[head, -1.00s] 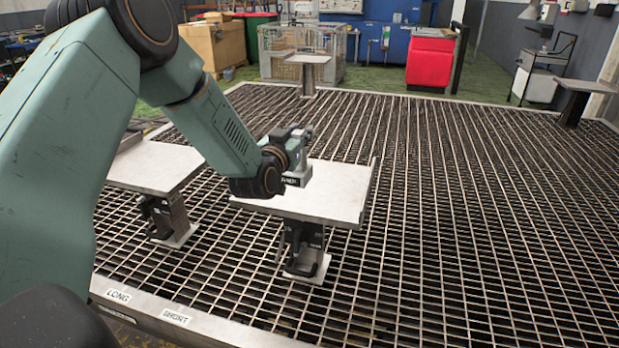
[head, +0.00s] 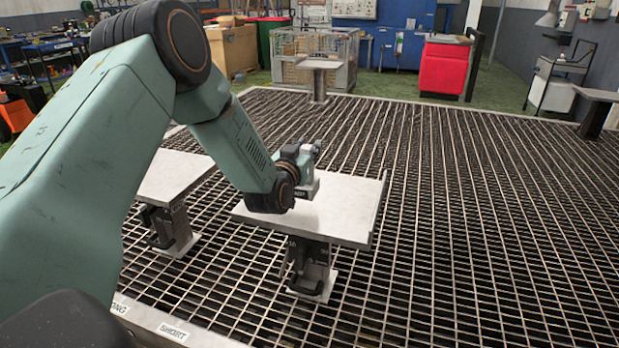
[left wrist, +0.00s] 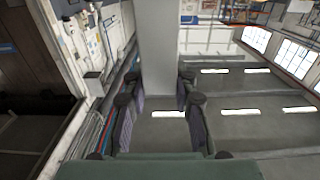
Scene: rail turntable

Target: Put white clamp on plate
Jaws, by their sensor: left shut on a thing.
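A pale, flat-topped plate (head: 345,205) stands on a dark post in the middle of the head view. My left gripper (head: 309,168) is over the back left part of this plate, pointing away from the head camera. Its fingers are mostly hidden by the wrist. A light grey piece (head: 312,188) shows just below it against the plate; I cannot tell whether it touches. In the left wrist view the left gripper (left wrist: 160,85) is shut on a long pale grey bar, which I take for the white clamp (left wrist: 165,45). My right gripper is not in view.
A second pale plate (head: 165,178) on a post stands to the left, partly behind my arm. Open metal grating (head: 480,230) spreads to the right. A smaller raised plate (head: 319,64) stands far back. A red cabinet (head: 444,68) is beyond the grating.

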